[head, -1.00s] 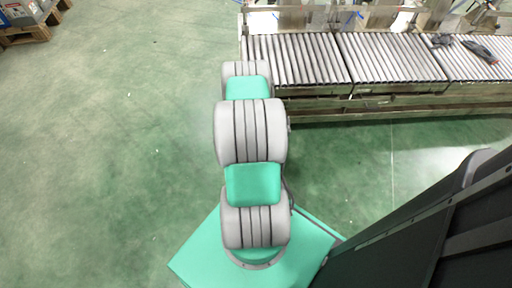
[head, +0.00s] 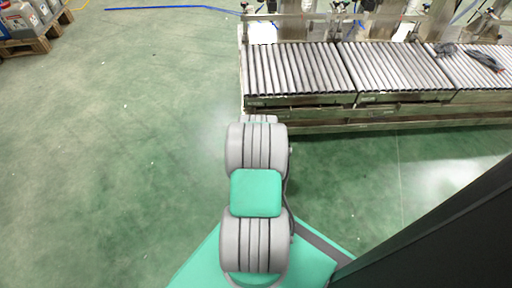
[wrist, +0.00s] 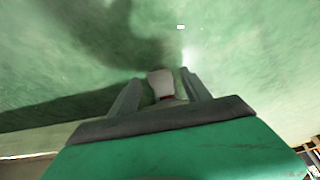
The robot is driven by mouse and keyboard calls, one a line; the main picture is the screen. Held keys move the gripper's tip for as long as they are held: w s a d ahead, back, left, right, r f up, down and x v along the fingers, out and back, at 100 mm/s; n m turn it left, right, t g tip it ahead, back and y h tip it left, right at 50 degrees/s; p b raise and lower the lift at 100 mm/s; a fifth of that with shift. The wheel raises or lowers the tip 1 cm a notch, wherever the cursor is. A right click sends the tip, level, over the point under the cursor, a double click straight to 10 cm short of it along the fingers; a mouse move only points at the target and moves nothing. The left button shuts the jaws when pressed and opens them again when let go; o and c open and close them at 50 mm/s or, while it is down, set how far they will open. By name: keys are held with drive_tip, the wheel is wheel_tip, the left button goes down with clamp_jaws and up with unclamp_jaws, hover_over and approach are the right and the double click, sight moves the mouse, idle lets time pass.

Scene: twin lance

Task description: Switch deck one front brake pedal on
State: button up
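My gripper (wrist: 160,76) shows in the wrist view with its two fingers spread apart over green floor. A pale, rounded piece with a thin red band (wrist: 161,86) shows between the fingers; I cannot tell whether it is part of my gripper or a separate thing. In the head view my arm reaches forward toward the roller deck, and its far end is hidden behind its own links. The roller deck (head: 300,72) stands ahead and to the right, apart from my arm's visible links. I cannot make out any brake pedal in either view.
The roller line continues right with a middle section (head: 397,68) and another section bearing a dark tool (head: 486,60). A metal frame rail (head: 380,112) runs along its near side. A pallet with containers (head: 28,40) stands far left. The green floor (head: 110,170) is clear.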

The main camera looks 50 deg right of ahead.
clamp_jaws()
idle(0.4)
drive_tip(key=shift+f, duration=0.1)
drive_tip(key=shift+s+a+f+t+h+b, duration=0.15)
drive_tip(key=shift+f+t+h+b, duration=0.15)
drive_tip(key=shift+f+t+h, duration=0.15)
drive_tip(key=shift+s+a+f+t+h+b, duration=0.1)
drive_tip(key=shift+f+t+h+b, duration=0.15)
drive_tip(key=shift+f+t+h, duration=0.15)
drive_tip(key=shift+f+t+h+b, duration=0.65)
drive_tip(key=shift+h+b, duration=0.1)
drive_tip(key=shift+b, duration=0.3)
drive_tip(key=shift+f+t+h+b, duration=0.25)
drive_tip(key=shift+t+h+b, duration=0.3)
drive_tip(key=shift+b, duration=0.4)
drive_tip(key=shift+h, duration=0.25)
drive_tip(key=shift+o, duration=0.3)
unclamp_jaws()
